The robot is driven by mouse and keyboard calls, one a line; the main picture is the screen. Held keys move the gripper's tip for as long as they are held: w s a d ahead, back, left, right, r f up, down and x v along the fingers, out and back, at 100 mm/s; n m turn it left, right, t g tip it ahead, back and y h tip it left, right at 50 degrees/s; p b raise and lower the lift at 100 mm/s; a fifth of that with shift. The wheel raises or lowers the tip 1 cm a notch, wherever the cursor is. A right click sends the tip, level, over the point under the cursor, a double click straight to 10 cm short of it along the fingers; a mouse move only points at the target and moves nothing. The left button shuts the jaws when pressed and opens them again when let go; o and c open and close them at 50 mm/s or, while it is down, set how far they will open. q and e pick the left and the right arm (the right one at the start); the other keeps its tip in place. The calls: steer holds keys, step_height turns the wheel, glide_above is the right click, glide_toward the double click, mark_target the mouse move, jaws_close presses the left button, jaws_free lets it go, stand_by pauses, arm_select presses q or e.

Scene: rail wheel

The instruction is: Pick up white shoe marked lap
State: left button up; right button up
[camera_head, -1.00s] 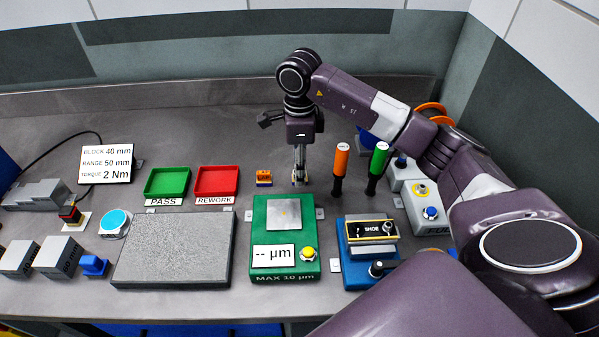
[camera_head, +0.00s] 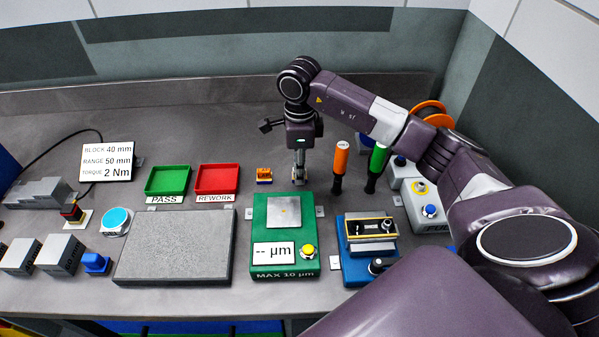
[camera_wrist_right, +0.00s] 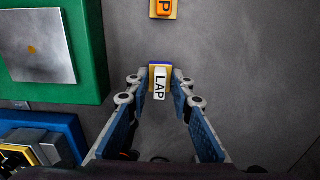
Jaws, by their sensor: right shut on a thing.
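The white shoe marked LAP (camera_wrist_right: 160,88) is between the fingertips of my right gripper (camera_head: 299,180) in the right wrist view, its lettering facing the camera and a yellow and blue part at its far end. My right gripper is shut on it. In the head view the shoe is mostly hidden by the fingers, and I cannot tell whether it still touches the bench. An orange shoe (camera_head: 264,175) stands just left of the gripper; it also shows at the top of the right wrist view (camera_wrist_right: 163,9). My left gripper is not in view.
A green gauge (camera_head: 285,268) with a metal plate stands in front of the gripper. A blue fixture (camera_head: 352,270) with an open top is right of it. Orange (camera_head: 341,160) and green (camera_head: 377,160) handled tools stand close right. Green (camera_head: 168,181) and red (camera_head: 217,181) trays lie left.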

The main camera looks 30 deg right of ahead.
steer(key=shift+r, duration=0.1)
step_height(320, 180, up, 10)
steer(key=shift+w+f+b, duration=0.1)
steer(key=shift+f+b, duration=0.1)
steer(key=shift+b, duration=0.8)
step_height(320, 180, up, 10)
steer(key=p, duration=0.1)
steer(key=shift+r+p, duration=0.15)
steer(key=shift+p, duration=0.15)
